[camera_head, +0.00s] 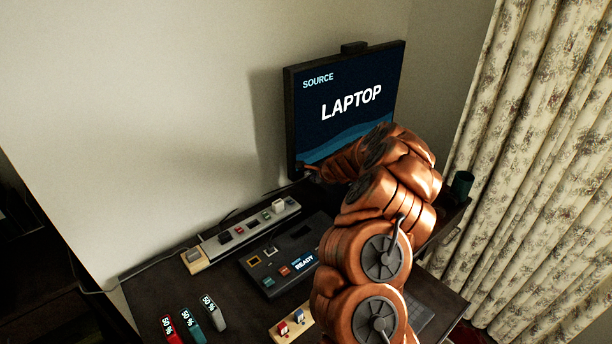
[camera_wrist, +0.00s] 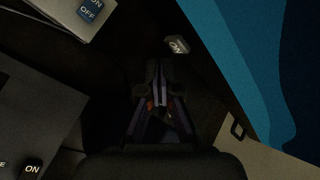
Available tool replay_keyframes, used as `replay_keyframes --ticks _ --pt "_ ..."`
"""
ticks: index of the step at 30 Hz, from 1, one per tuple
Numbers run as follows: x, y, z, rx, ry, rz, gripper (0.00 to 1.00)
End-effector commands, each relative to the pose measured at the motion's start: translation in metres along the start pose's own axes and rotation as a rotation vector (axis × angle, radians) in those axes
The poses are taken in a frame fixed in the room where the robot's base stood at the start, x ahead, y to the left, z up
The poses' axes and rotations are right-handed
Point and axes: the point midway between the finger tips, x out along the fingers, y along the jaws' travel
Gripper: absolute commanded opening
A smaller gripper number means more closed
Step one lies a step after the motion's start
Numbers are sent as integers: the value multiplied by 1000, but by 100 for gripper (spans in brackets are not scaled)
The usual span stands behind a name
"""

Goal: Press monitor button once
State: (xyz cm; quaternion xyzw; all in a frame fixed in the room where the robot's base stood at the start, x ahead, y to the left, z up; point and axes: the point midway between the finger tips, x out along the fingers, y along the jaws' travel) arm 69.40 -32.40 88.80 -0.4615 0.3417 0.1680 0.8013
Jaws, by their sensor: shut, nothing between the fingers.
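The monitor (camera_head: 345,95) stands upright at the back of the desk, its screen reading "SOURCE LAPTOP". Part of its blue screen (camera_wrist: 235,50) fills the right of the wrist view. A small grey button-like block marked "ON" (camera_wrist: 177,44) sits close to the screen's left edge; I cannot tell if it is attached to the monitor. My gripper (camera_wrist: 158,90) is shut and empty, its tips just below that block in the picture. A dark gap shows between them; contact is not visible.
A power strip (camera_head: 246,230) with switches and a dark device reading "READY" (camera_head: 290,258) lie left of my arm. Several labelled handles (camera_head: 192,322) lie at the front left. A small block with red and blue switches (camera_head: 291,327) is beside my arm. A dark cup (camera_head: 462,184) stands at right.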

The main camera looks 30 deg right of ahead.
Motion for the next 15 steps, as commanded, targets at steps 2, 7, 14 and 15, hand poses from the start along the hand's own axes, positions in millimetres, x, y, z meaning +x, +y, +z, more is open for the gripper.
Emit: replay_keyframes --ticks 2,7,14,15 --pt "0 0 0 0 0 0 0" --pt "0 0 0 0 0 0 0" --pt "3 -2 2 0 0 0 0" --pt "4 -3 2 0 1 0 0"
